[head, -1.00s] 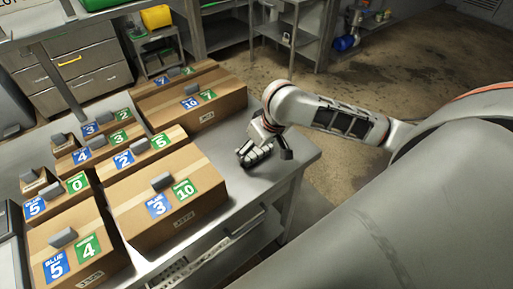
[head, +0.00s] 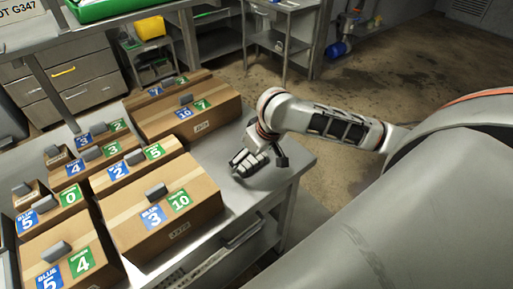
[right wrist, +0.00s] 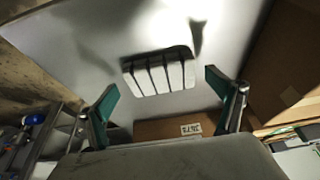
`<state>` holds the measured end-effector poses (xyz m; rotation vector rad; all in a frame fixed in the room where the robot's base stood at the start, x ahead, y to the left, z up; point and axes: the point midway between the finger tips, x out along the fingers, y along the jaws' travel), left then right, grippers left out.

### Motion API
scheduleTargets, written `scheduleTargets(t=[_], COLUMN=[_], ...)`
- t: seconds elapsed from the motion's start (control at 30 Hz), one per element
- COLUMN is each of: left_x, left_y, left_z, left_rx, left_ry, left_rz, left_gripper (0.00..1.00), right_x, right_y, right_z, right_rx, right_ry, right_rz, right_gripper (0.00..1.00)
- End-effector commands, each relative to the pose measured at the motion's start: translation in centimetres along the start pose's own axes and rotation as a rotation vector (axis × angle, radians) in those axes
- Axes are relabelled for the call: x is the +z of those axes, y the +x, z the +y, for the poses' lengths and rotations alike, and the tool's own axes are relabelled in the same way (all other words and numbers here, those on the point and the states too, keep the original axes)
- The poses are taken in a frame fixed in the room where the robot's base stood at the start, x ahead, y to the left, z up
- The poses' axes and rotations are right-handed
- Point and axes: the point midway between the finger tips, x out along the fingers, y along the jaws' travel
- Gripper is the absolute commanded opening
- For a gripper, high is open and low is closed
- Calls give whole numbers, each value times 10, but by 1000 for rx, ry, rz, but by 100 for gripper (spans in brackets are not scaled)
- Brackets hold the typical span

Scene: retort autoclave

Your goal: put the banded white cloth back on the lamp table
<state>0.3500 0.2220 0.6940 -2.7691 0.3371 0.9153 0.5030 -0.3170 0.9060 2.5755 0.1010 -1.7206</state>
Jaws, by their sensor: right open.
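The banded white cloth (head: 249,163) lies on the bare steel top near the right end of the box table. In the right wrist view the cloth (right wrist: 160,72) is a pale block with dark bands, lying flat on the grey surface. My right gripper (head: 268,153) is just above and beside the cloth. In the right wrist view its two teal-padded fingers (right wrist: 160,93) are spread wide, with the cloth beyond and between them and nothing held. My left gripper is not in view. I cannot make out a lamp in these views.
Another box (right wrist: 180,128) shows near the fingers. A steel shelf unit (head: 280,42) stands behind, with open floor to the right.

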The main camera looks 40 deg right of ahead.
Motion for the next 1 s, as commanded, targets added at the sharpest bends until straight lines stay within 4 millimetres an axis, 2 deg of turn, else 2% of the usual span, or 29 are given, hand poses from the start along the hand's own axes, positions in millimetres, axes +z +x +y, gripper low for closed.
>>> scheduleTargets(t=[0.3,0.5,0.7,1.0], left_x=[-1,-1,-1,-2], left_y=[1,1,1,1], left_z=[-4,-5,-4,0], left_rx=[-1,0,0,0], left_ry=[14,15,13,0], left_rz=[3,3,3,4], left_gripper=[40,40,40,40], right_x=[-2,-1,0,0], right_y=[-64,-97,-111,-112], right_z=[1,0,0,-1], right_rx=[3,2,0,-1], right_ry=[-5,-4,-1,-1], right_rz=[6,4,2,0], right_gripper=[92,92,92,92])
